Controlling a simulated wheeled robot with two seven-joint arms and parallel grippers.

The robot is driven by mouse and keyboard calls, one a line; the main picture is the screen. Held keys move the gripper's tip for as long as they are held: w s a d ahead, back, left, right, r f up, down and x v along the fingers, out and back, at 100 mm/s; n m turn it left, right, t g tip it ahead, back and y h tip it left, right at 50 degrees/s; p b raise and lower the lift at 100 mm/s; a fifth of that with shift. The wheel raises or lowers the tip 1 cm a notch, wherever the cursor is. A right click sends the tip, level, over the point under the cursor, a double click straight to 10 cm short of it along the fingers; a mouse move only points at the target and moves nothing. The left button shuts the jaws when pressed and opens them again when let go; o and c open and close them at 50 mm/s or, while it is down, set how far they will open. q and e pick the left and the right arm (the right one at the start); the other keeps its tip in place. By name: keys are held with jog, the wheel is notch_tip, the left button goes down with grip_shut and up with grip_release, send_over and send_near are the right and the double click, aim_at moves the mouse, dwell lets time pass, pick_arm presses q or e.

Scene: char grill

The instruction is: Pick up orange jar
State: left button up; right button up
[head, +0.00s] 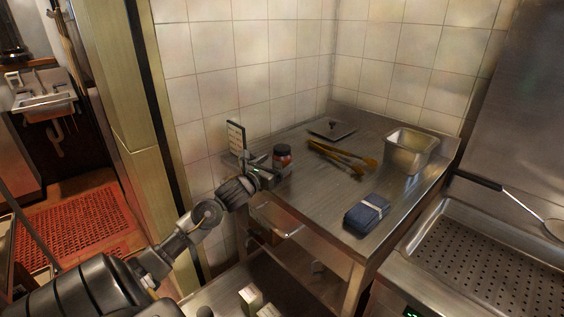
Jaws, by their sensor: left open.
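A small jar (282,155) with a dark body and a reddish-orange label stands upright near the left edge of the steel table (315,195). My left gripper (277,175) is open and close to the jar, just in front of it and at its lower left. I cannot tell from this view whether a finger touches the jar. The gripper hides part of the table edge below the jar. My right gripper is not in view.
Behind the gripper stands a white card holder (236,136). Tongs with orange-brown arms (341,155), a dark square lid (332,128), a steel pan (410,150) and a folded blue cloth (367,213) lie on the table. A perforated grill (490,265) is at right. The table's front middle is clear.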

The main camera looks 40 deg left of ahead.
aim_at(285, 158)
pick_arm(q)
jog(key=w+p, duration=0.1)
jog(key=w, duration=0.3)
jog(key=shift+w, duration=0.55)
jog(key=shift+f, duration=0.1)
jog(key=c, duration=1.3)
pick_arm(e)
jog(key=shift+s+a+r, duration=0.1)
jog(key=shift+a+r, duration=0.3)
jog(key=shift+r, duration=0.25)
